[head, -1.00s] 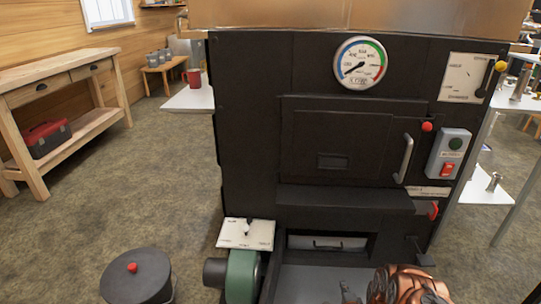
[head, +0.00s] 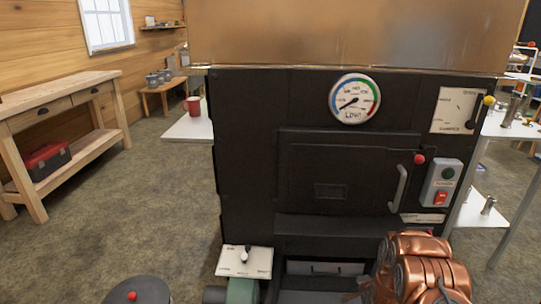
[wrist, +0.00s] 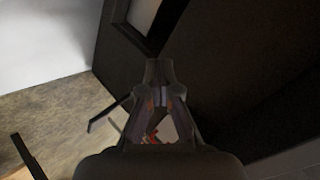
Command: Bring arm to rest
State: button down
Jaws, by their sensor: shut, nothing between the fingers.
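My gripper (wrist: 163,90) shows in the wrist view with its fingers together and empty. Dark evaporator surfaces and a pale opening lie beyond it, with floor at the left. In the head view my copper-coloured arm is folded at the lower right, in front of the evaporator (head: 245,150). The gripper itself is not clear in that view.
The evaporator's closed firebox door (head: 330,165) has a handle at its right, with a gauge (head: 354,99) above. A switch box (head: 441,183) is at the right. A black red-knobbed lid (head: 137,290) stands front left. A wooden workbench (head: 65,83) is at the left, with open floor before it.

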jog(key=s+a+r+n+g+p, duration=0.1)
jog(key=s+r+n+g+p, duration=0.15)
jog(key=r, duration=0.75)
jog(key=s+a+r+n+g+p, duration=0.1)
jog(key=s+r+p, duration=0.15)
jog(key=r, duration=0.85)
jog(key=s+a+r+n+g+p, duration=0.1)
jog(key=s+a+r+p, duration=0.15)
jog(key=s+r, duration=0.4)
jog(key=s+a+r+n+g+p, duration=0.2)
jog(key=s+r+p, duration=0.15)
jog(key=r, duration=0.65)
jog(key=s+a+r+n+g+p, duration=0.2)
jog(key=s+r, duration=0.5)
jog(key=s, duration=0.5)
jog(key=s+a+r+n+g+p, duration=0.1)
jog(key=s+a+r+p, duration=0.3)
jog(key=s+r, duration=0.4)
jog(key=s+a+r+n+g+y+p, duration=0.1)
jog(key=s+r, duration=0.7)
jog(key=s, duration=0.8)
jog(key=a+n+g+p, duration=0.1)
jog(key=a+n+p, duration=0.1)
jog(key=a+n, duration=0.1)
jog(key=shift+a+r+g, duration=0.15)
jog(key=shift+r+g, duration=0.05)
jog(key=shift+g, duration=0.15)
